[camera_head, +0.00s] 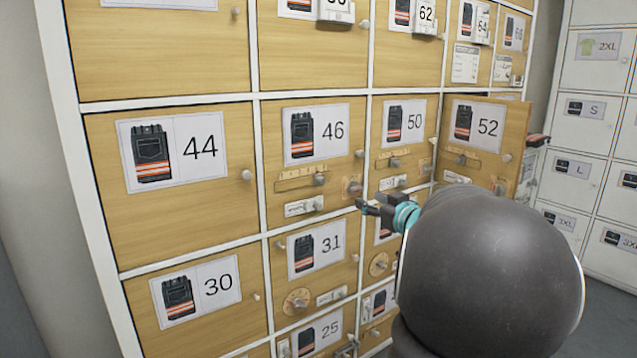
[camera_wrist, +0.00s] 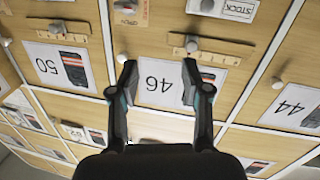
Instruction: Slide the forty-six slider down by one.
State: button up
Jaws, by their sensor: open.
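The forty-six door (camera_head: 278,135) is a wooden front with a trousers picture label. Its slider is a light wooden strip with marks (camera_head: 293,179) and a grey knob (camera_head: 319,180), which sits towards the strip's right end. In the wrist view, which is upside down, the knob (camera_wrist: 193,45) and strip (camera_wrist: 222,54) lie beyond my fingertips, above the 46 label (camera_wrist: 160,84). My gripper (camera_wrist: 158,80) is open and empty, its fingers spread across that label. In the head view my gripper (camera_head: 370,206) is in front of the lockers, right of and below the slider knob.
The 50 door (camera_head: 404,125) beside it has a similar slider (camera_head: 395,163). The 52 door (camera_head: 487,135) stands ajar. Below 46 are a STOCK tag (camera_head: 304,206), a round knob plate (camera_head: 352,187) and the 31 door (camera_head: 317,250). The 44 door (camera_head: 186,150) is at the left.

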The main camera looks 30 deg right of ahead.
aim_at(323, 181)
jog(key=w+a+y, duration=0.1)
jog(key=w, duration=0.3)
jog(key=w+a+r, duration=0.1)
jog(key=w+a, duration=0.1)
jog(key=w, duration=0.3)
jog(key=w+a+y, duration=0.1)
jog(key=w+a, duration=0.1)
jog(key=w, duration=0.3)
jog(key=shift+r+t+y+p, duration=0.3)
jog(key=shift+t, duration=0.1)
jog(key=shift+n, duration=0.3)
grip_shut()
